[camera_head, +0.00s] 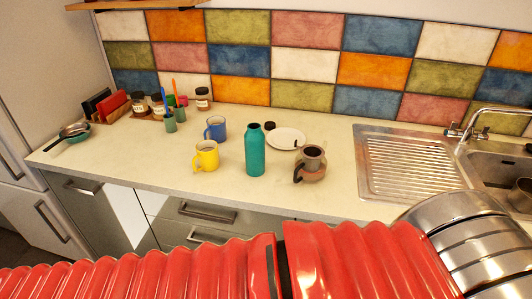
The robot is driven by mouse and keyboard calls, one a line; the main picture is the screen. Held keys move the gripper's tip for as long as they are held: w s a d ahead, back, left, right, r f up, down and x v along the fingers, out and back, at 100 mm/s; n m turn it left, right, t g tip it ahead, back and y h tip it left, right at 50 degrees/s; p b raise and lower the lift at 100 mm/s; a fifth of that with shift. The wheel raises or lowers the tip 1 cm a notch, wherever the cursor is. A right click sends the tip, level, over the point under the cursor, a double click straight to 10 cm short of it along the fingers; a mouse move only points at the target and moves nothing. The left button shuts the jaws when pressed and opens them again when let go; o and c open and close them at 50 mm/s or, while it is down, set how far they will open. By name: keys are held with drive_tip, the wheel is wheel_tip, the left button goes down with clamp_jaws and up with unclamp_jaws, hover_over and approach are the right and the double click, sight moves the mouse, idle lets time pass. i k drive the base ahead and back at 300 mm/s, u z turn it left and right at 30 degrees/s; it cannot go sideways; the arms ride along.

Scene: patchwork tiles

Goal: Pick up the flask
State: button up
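A teal flask (256,152) with an open neck stands upright on the pale countertop, near the middle of the camera_head view. A yellow mug stands apart to its left and a brown jug apart to its right. My red ribbed arm crosses the bottom of the view in front of the counter, clear of the flask. My gripper is not in view.
The yellow mug (206,156), blue mug (216,129), brown jug (311,164) and white plate (287,138) surround the flask. Jars and cups (170,122) stand at the back left. A drainboard (404,165) and sink are at right. The counter's front edge is clear.

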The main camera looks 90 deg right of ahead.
sight(254, 138)
drive_tip(key=z, duration=0.05)
drive_tip(key=k, duration=2)
drive_tip(key=z, duration=0.3)
drive_tip(key=i, duration=1.7)
drive_tip(key=z, duration=0.05)
